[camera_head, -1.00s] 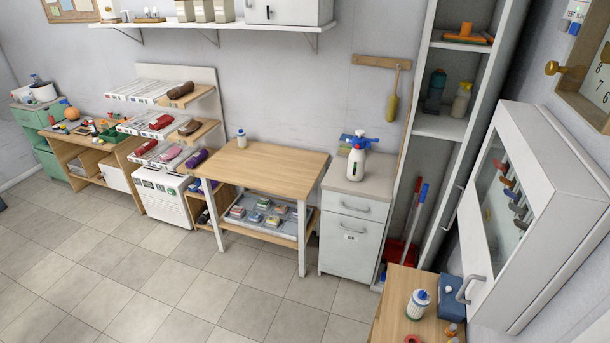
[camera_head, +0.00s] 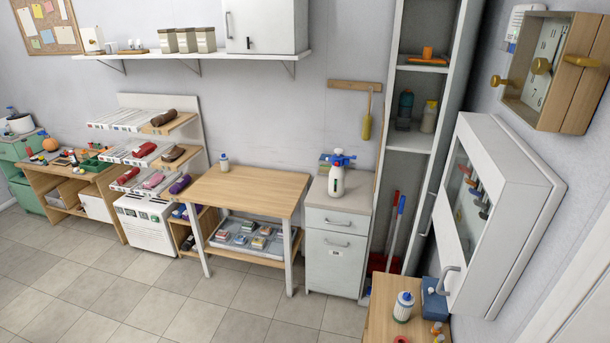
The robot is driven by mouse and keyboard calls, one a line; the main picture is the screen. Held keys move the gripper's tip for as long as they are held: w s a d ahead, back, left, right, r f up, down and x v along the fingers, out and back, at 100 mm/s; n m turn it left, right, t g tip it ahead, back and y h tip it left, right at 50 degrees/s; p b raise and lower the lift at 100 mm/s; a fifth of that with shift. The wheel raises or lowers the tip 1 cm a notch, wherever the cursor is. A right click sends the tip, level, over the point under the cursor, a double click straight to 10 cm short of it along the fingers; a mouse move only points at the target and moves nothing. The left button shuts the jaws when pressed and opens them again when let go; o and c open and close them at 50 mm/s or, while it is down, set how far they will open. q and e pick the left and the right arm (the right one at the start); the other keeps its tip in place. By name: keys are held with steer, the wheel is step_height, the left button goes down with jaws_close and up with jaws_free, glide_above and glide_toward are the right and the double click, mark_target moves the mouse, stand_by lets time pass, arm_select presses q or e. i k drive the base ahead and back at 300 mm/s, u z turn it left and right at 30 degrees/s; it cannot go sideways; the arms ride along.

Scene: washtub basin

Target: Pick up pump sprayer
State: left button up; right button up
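The pump sprayer (camera_head: 337,182) has a white bottle body and a blue pump head. It stands upright on top of the small white cabinet (camera_head: 334,247), against the back wall in the right half of the head view. Its front is unobstructed. Neither of my grippers shows in the head view, and nothing is touching the sprayer.
A wooden table (camera_head: 247,190) stands left of the cabinet. A tall open shelf (camera_head: 413,142) is to its right. A low wooden surface (camera_head: 380,320) with a white bottle (camera_head: 403,307) is at front right. The tiled floor (camera_head: 180,308) in front is clear.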

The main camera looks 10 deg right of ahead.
mark_target(337, 174)
steer(key=u, duration=0.45)
steer(key=i, duration=1.75)
steer(key=z, duration=0.35)
steer(key=i, duration=1.4)
steer(key=z, duration=0.85)
